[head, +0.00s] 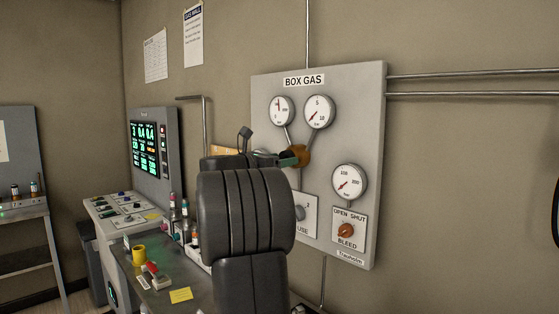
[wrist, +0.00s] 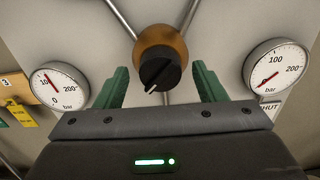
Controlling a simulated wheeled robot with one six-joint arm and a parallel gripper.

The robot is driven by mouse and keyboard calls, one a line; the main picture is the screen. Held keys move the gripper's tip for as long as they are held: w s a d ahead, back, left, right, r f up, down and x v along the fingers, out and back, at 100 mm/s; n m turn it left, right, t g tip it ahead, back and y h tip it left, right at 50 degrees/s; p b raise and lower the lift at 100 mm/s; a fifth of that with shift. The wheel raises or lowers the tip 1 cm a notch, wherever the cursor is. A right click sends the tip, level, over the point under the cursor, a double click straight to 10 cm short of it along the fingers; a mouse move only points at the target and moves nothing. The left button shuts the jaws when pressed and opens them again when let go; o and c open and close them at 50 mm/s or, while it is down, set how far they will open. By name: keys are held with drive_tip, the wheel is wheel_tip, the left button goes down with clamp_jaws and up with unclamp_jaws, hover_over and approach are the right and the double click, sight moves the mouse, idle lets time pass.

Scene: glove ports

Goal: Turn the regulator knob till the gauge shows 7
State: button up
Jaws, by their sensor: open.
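The regulator knob (wrist: 160,71) is black, on a brass body (wrist: 158,45); its white mark points to the lower left in the wrist view. In the head view the brass regulator (head: 301,155) sits below two gauges, the knob mostly hidden by my gripper. My gripper (wrist: 160,67) is open, its green fingers on either side of the knob with gaps showing; in the head view its fingers (head: 289,158) reach the regulator. The gauge marked 5 and 10 (head: 319,112) has its needle pointing lower left, near the low end. It is not in the wrist view.
The panel also carries an upper-left gauge (head: 282,110), a lower gauge (head: 349,182), an orange bleed knob (head: 346,231) and a grey selector (head: 299,213). My arm covers the panel's left part. A bench with a yellow cup (head: 139,252) stands at the left.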

drive_tip(key=c, duration=1)
drive_tip(key=shift+f+m+b, duration=0.1)
drive_tip(key=shift+m+b, duration=0.3)
drive_tip(key=m+b, duration=1.9)
drive_tip(key=m, duration=1.7)
